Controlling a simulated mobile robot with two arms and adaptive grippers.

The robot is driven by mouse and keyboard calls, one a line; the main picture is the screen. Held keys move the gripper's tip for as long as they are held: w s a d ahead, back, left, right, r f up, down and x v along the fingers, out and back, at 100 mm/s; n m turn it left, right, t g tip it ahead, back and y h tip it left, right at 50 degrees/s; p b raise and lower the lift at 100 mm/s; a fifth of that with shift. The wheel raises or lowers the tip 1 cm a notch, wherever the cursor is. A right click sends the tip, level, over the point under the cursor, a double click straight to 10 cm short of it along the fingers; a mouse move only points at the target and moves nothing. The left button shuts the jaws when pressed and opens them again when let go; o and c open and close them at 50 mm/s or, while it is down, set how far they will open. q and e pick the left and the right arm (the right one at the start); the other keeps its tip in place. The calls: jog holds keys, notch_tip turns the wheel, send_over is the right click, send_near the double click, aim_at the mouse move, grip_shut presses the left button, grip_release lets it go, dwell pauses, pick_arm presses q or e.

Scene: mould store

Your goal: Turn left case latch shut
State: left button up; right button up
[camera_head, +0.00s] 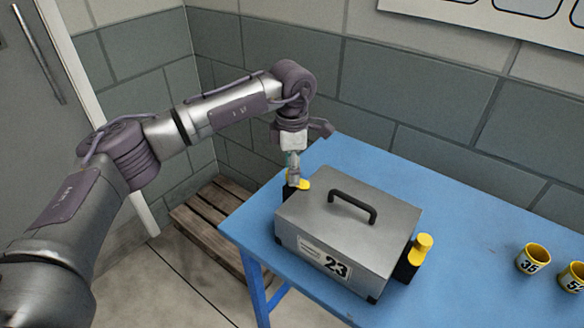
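The grey metal case (320,225) stands shut on the blue table, with a black handle on its lid and a label reading 23 on its front. The left latch (303,184), a yellow handle on a black mount, is at the case's left side. It is partly covered by my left gripper (293,177), which points down from above with its fingertips at the latch. I cannot tell whether the fingers are closed on it or only touching. The right latch (422,245) has a yellow knob on a black mount at the case's right side. My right gripper is not in view.
Two yellow cups, one marked 35 (532,259) and another (572,277) cut by the frame edge, stand on the right of the blue table (460,220). A wooden pallet (205,222) lies on the floor at left. A block wall is behind.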

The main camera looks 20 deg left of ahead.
pick_arm(q)
notch_tip(320, 180, up, 12)
dwell(0.7)
jog(key=shift+f, duration=0.15)
